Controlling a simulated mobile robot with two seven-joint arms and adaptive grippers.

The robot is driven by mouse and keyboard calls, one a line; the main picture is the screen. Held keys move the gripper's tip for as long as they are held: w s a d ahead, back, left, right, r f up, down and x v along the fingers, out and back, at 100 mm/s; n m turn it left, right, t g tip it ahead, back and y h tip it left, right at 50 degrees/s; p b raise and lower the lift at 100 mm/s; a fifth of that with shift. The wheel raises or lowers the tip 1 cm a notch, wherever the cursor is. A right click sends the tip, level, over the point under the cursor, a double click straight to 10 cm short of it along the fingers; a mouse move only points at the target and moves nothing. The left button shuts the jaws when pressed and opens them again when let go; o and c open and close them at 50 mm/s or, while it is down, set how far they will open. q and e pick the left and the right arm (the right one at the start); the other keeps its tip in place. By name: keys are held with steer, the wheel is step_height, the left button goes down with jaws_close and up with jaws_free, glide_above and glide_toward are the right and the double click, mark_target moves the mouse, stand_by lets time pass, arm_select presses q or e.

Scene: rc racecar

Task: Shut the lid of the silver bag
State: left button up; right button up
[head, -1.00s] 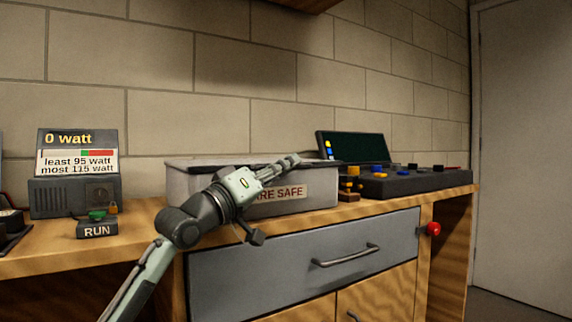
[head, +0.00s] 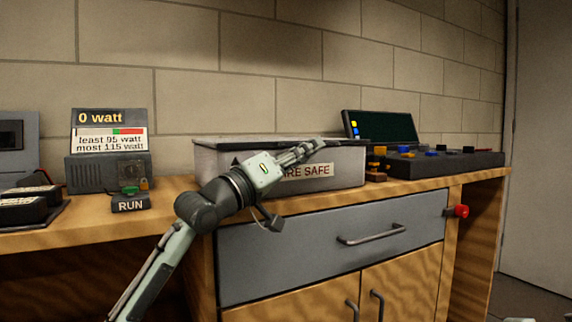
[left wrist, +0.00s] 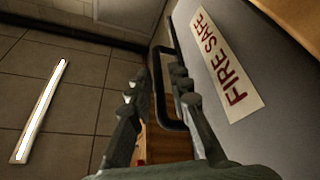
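The silver bag (head: 345,168) is a grey box with a red FIRE SAFE label, standing on the wooden bench. A dark edge runs along its top at the lid (head: 240,142). The lid lies about flat; I cannot tell if it is fully shut. My left gripper (head: 316,149) is at the bag's front, near its top edge, and hides part of the label.
A watt display (head: 109,150) and RUN button (head: 130,204) stand left of the bag. A dark console (head: 440,163) with a screen (head: 382,127) is on the right. Below is a grey drawer (head: 285,258) with a bar handle (head: 371,234). A block wall (head: 290,105) stands behind.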

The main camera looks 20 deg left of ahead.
arm_select(q)
steer(key=v, duration=1)
steer(key=shift+s, duration=0.15)
